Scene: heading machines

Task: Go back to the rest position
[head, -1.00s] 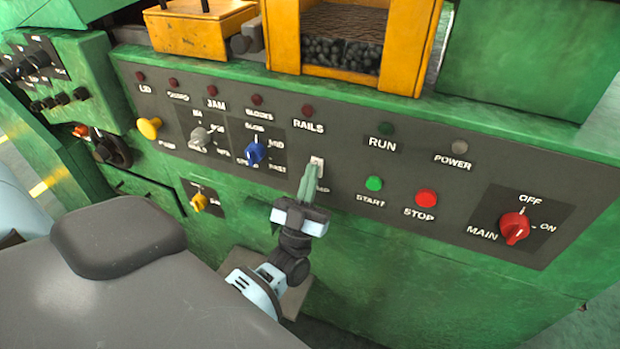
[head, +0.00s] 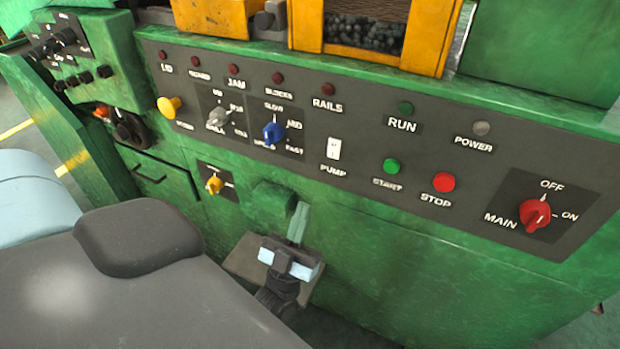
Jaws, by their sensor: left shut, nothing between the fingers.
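My left gripper (head: 299,222) is shut and empty. Its green fingers point up, below the control panel (head: 360,207) and in front of the green machine face. It is apart from the white PUMP switch (head: 333,148), which is in clear view above it and to the right. My right gripper does not show in the head view.
The panel carries a blue speed knob (head: 273,133), a green START button (head: 391,166), a red STOP button (head: 444,182) and a red MAIN switch (head: 535,214) pointing toward OFF. A yellow knob (head: 214,185) sits lower left. Open floor shows at the far left.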

